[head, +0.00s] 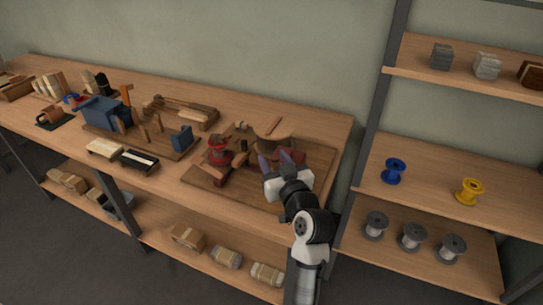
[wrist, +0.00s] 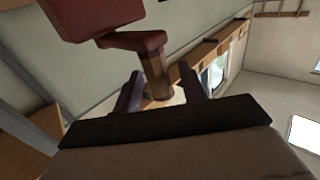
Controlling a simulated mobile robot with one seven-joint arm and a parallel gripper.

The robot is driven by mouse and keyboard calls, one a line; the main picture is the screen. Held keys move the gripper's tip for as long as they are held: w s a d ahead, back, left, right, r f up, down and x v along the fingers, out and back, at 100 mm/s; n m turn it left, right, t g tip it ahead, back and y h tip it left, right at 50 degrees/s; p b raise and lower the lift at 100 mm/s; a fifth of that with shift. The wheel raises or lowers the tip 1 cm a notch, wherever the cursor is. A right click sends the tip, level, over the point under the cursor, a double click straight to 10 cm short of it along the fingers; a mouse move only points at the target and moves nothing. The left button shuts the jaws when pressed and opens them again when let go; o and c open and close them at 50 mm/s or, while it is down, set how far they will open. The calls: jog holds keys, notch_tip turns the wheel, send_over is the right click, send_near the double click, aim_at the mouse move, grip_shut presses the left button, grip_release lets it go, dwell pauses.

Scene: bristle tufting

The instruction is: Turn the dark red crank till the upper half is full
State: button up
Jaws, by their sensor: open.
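The dark red crank (wrist: 135,41) fills the top of the wrist view, with a red arm and a brown wooden handle (wrist: 156,78). In the head view part of the crank (head: 297,155) shows just behind my gripper (head: 275,162). My gripper (wrist: 160,90) is open, and in the wrist view the handle appears between its two dark fingers, with no clear contact. The tufting device stands on a brown board (head: 261,190), with a round wooden top (head: 273,127). How full its upper half is cannot be told.
A red device (head: 219,151) stands left on the same board. A blue machine (head: 102,112), a blue block (head: 182,138) and brushes (head: 105,149) are farther left on the bench. A shelf post (head: 366,130) and spools (head: 394,170) are to the right.

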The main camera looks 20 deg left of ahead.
jog(key=shift+c, duration=0.2)
grip_shut()
jog(key=shift+d+y+b, duration=0.15)
jog(key=shift+y+b, duration=0.15)
jog(key=shift+b, duration=0.1)
